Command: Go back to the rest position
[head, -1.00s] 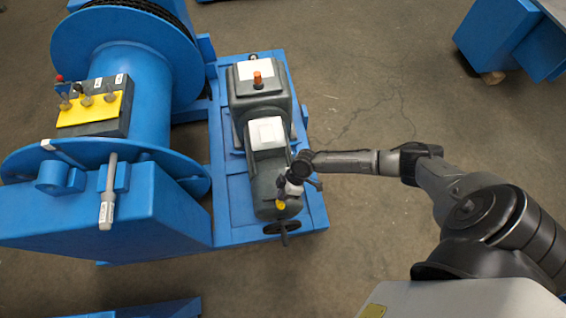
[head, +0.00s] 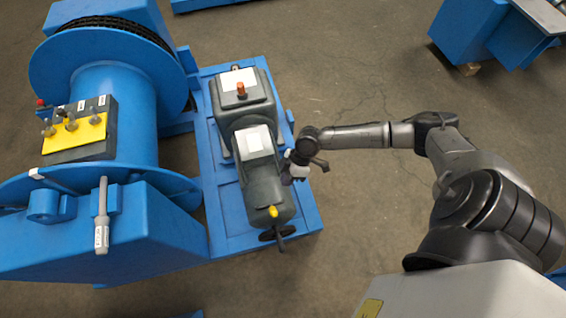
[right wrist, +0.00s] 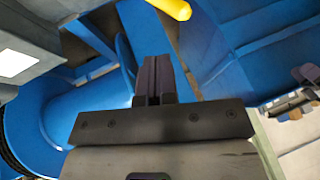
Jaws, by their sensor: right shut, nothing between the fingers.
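My right gripper (head: 291,164) shows in the head view at the right side of the grey motor unit (head: 262,185). In this view it overlaps the motor's edge; I cannot tell whether it touches. In the right wrist view its two dark fingers (right wrist: 155,80) are together with nothing between them. Blue machine parts lie beyond the fingertips. My right arm reaches in from the right side of the head view. My left gripper is not in view.
A blue winch drum (head: 115,110) and a control box with a yellow plate (head: 75,137) stand at the left. A yellow knob (head: 273,211) and a dark handwheel (head: 279,234) are at the motor's near end. The floor (head: 350,90) right of the motor is clear.

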